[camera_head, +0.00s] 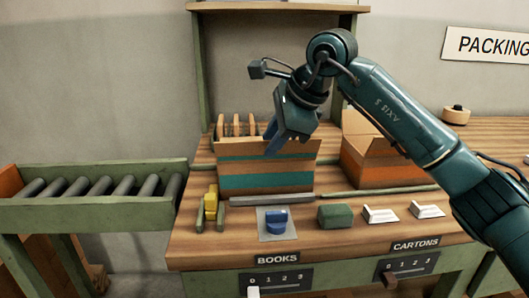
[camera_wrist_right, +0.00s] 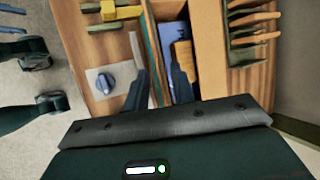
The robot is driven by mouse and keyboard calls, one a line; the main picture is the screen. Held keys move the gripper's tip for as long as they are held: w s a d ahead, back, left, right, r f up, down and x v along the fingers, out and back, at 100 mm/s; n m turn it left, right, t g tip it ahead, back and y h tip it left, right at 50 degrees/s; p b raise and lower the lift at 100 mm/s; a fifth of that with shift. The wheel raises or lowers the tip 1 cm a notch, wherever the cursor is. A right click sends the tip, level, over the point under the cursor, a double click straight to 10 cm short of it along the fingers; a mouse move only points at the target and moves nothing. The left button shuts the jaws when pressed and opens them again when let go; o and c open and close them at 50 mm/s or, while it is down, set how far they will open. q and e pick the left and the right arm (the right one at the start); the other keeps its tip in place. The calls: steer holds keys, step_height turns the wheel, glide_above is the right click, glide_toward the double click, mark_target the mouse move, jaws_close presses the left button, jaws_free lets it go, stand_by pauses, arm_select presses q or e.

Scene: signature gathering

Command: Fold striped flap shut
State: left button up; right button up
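The striped carton (camera_head: 266,181) stands on the bench, brown with teal bands across its front. Its top is open, and its front side with the upper teal band stands up; I cannot tell exactly where flap and wall meet. My right gripper (camera_head: 275,143) is at the carton's upper front edge, pointing down. In the right wrist view its two fingers (camera_wrist_right: 158,88) are apart, one on each side of the striped edge (camera_wrist_right: 151,50); contact is not clear. A blue item (camera_wrist_right: 173,35) and a tan piece show inside the carton. My left gripper is not in view.
A second open carton (camera_head: 378,174) stands to the right. A blue knob (camera_head: 276,221), a green block (camera_head: 335,215), two white pieces and a yellow item (camera_head: 210,202) line the bench front. Slats (camera_head: 237,126) stand behind. A roller conveyor (camera_head: 78,187) is at left.

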mark_target(256, 162)
steer(key=shift+x, duration=2)
steer(key=shift+c, duration=0.4)
jaws_close()
